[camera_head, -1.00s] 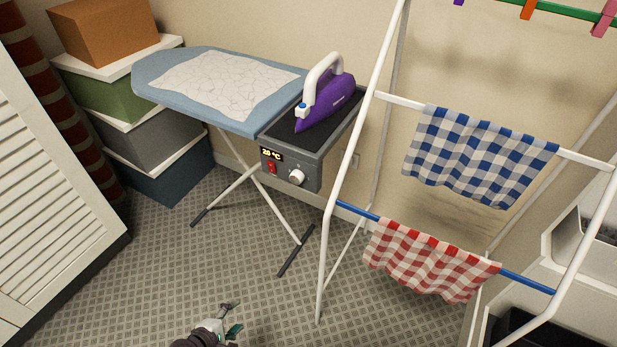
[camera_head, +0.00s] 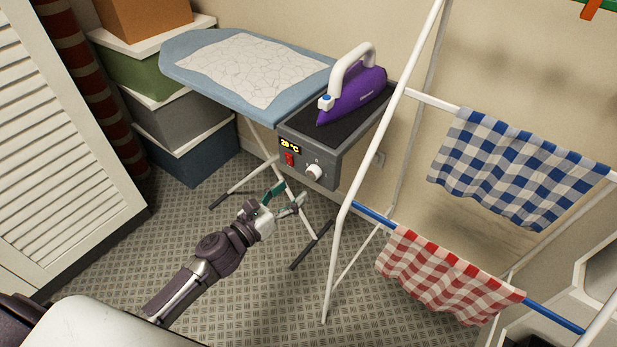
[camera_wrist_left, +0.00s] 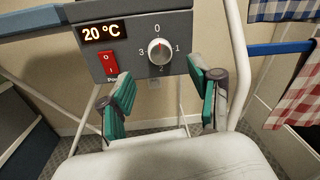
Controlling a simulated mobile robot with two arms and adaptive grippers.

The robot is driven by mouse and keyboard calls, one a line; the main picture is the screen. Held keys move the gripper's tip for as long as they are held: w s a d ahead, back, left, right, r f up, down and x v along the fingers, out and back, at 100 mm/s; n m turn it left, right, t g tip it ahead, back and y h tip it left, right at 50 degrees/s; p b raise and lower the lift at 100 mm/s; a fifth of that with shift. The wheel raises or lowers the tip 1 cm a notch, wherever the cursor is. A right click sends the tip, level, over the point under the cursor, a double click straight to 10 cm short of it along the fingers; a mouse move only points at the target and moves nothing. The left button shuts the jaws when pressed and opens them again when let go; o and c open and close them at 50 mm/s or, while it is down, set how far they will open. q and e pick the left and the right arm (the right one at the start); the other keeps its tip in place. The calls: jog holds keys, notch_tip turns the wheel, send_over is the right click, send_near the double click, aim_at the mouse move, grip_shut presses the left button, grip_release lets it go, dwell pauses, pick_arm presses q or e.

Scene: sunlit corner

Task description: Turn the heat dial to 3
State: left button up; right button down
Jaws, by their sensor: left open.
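The white heat dial (camera_head: 314,172) is on the front of a grey control box (camera_head: 326,150) at the ironing board's end. In the left wrist view the dial (camera_wrist_left: 160,52) has 0 above, 1 at right, 2 below and 3 at left. Its exact pointer direction is too small to tell for sure. Beside it are a red switch (camera_wrist_left: 109,63) and a display (camera_wrist_left: 103,31) reading 20 °C. My left gripper (camera_head: 290,193) is open and empty, below and in front of the dial. In the left wrist view its green-padded fingers (camera_wrist_left: 160,70) stand either side of the dial, apart from it. My right gripper is not in view.
A purple iron (camera_head: 352,95) rests on top of the box. The ironing board (camera_head: 190,55) extends left. A white drying rack (camera_head: 345,205) with a blue and a red checked cloth stands close at right. Stacked boxes (camera_head: 175,125) stand at left. Floor lies open in front.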

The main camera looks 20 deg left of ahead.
aim_at(311, 175)
pick_arm(q)
jog(key=x, duration=0.6)
jog(key=shift+w+d+b, duration=0.1)
jog(key=shift+w+b, duration=0.25)
jog(key=shift+b, duration=0.05)
jog(key=c, duration=1.1)
jog(key=shift+c, duration=0.2)
